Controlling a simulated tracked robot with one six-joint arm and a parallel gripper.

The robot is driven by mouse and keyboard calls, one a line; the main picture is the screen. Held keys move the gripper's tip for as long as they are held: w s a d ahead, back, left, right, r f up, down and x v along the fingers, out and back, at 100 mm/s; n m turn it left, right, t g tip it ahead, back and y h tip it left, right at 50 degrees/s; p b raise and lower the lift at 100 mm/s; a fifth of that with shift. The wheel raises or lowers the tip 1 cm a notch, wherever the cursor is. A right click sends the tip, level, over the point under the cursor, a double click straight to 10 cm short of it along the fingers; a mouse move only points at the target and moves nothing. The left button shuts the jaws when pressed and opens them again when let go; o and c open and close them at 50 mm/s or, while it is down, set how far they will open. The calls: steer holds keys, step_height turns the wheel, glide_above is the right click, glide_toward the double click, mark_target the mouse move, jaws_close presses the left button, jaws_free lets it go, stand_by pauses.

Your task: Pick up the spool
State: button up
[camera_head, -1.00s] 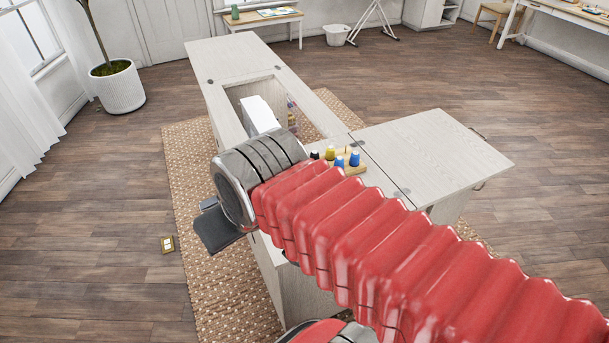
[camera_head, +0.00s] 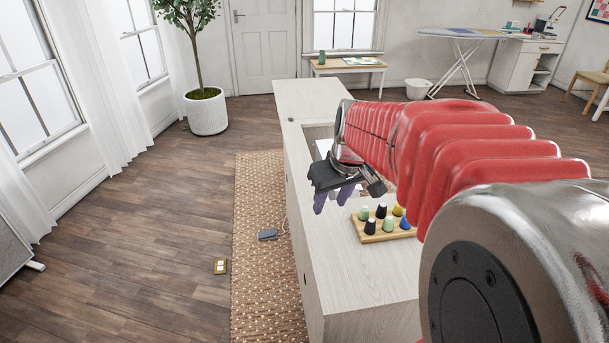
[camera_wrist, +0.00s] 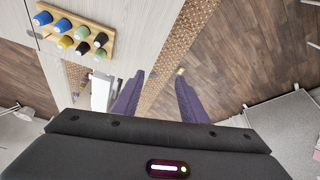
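Several spools stand upright in a wooden rack (camera_head: 358,235) on the cabinet top. The head view shows a yellow spool (camera_head: 398,210), a blue spool (camera_head: 404,222), black spools (camera_head: 370,226) and green spools (camera_head: 363,213). The wrist view shows them at its upper left, including two blue spools (camera_wrist: 62,26) and a yellow spool (camera_wrist: 65,41). The task does not say which spool. My gripper (camera_head: 333,196) is open and empty, left of the rack and apart from it. Its purple fingers (camera_wrist: 160,75) have a clear gap between them, with floor and rug beyond.
The pale cabinet (camera_head: 340,270) has an open well behind the rack, partly hidden by my arm. A woven rug (camera_head: 262,200) lies along its left side, with a grey pedal (camera_head: 268,235) on it. Open floor extends left.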

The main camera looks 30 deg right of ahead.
steer(key=w+d+f, duration=0.4)
steer(key=d+f, duration=0.1)
steer(key=d, duration=0.5)
glide_toward(371, 222)
step_height(371, 222, up, 2)
steer(key=shift+w+d+r+m+g, duration=0.2)
steer(key=shift+d+r+m+g, duration=0.1)
steer(key=shift+d+g, duration=0.15)
steer(key=shift+f, duration=0.15)
steer(key=x, duration=0.8)
steer(key=shift+w+f, duration=0.1)
steer(key=shift+f, duration=0.1)
steer(key=shift+f, duration=0.1)
steer(key=shift+x, duration=2.5)
steer(key=shift+a, duration=0.1)
